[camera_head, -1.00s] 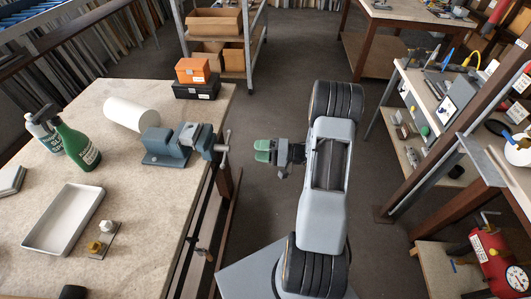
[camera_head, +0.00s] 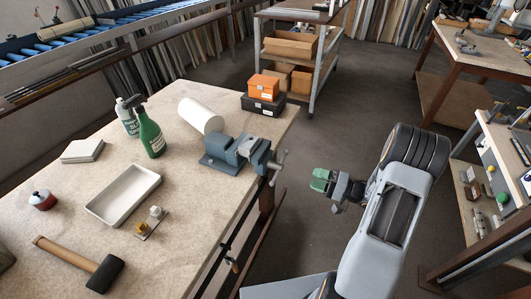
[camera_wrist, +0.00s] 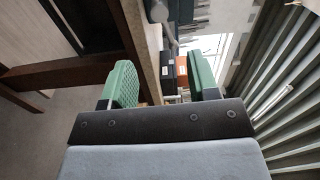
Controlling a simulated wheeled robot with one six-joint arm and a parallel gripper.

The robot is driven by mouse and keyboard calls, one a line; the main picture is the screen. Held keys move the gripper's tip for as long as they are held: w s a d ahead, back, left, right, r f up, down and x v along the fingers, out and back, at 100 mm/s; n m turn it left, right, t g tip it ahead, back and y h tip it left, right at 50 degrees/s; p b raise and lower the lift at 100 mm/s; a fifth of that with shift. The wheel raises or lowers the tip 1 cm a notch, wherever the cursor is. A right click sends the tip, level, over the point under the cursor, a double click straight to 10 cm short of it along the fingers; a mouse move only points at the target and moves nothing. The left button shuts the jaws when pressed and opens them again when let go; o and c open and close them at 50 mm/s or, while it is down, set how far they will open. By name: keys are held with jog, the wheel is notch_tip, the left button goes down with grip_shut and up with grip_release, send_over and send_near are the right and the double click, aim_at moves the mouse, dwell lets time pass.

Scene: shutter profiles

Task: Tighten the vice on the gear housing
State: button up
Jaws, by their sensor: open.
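A blue-grey bench vice (camera_head: 222,158) stands on the right edge of the bench. Its metal screw handle (camera_head: 278,163) sticks out past the edge toward my gripper. A lighter grey piece shows at the jaws; I cannot tell whether it is the gear housing or part of the vice. My gripper (camera_head: 322,182), with green finger pads, is open and empty over the aisle. It is right of the handle and apart from it. In the wrist view, my gripper's two green fingers (camera_wrist: 165,82) stand wide apart with nothing between them; the vice is not clearly seen there.
On the bench (camera_head: 195,215) are a white cylinder (camera_head: 200,115), a green spray bottle (camera_head: 149,133), a white tray (camera_head: 124,195), a mallet (camera_head: 85,265) and orange (camera_head: 263,87) and black boxes (camera_head: 263,104). The aisle floor (camera_head: 330,120) beyond my gripper is clear.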

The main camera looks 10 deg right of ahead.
aim_at(275, 166)
dwell(0.4)
